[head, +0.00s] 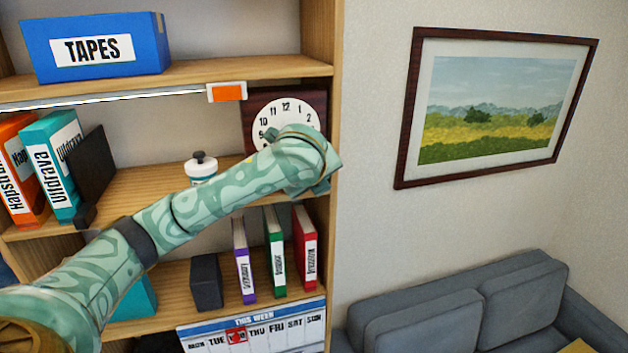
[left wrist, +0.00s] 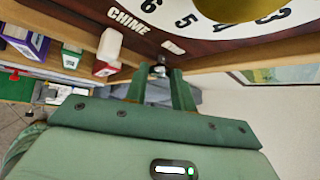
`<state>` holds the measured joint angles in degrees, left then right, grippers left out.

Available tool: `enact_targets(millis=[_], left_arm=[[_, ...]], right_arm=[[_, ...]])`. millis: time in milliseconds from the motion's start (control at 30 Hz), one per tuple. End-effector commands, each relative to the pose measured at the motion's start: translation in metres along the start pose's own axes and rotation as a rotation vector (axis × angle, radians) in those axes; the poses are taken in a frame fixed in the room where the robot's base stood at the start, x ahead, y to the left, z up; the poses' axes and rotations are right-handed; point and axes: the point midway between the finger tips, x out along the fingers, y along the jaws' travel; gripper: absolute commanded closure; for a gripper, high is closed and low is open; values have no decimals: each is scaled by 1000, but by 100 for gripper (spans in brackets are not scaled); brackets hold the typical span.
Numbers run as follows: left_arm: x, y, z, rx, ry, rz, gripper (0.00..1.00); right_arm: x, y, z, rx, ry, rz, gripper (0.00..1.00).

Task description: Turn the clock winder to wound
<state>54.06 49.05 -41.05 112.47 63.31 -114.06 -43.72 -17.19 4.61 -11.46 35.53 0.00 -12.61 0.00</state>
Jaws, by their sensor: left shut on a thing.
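The clock (head: 257,143) has a dark red-brown wooden case and a white dial, and stands on the shelf near the bookcase's right side; my left arm covers its lower part. In the left wrist view the clock's lower front (left wrist: 200,42) fills the top, with a CHIME label and a small pale plate (left wrist: 173,47). My left gripper (left wrist: 159,74) is just below that front, its two green fingers shut on a small grey knob (left wrist: 160,69), apparently the winder. The knob's turn position is too small to tell. My right gripper is not in view.
A white jar (head: 201,170) stands left of the clock, behind my arm. Books (head: 275,258) and a dark block (head: 206,282) stand below. A grey sofa (head: 460,310) is at right.

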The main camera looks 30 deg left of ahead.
Motion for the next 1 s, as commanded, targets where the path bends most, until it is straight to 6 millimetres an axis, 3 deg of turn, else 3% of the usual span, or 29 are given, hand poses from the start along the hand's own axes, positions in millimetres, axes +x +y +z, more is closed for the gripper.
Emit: enact_targets(millis=[500,1000], left_arm=[[2,-7,-3,289,4,290,98],[3,-8,-4,378,6,380,98]], right_arm=[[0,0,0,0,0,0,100],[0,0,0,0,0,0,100]])
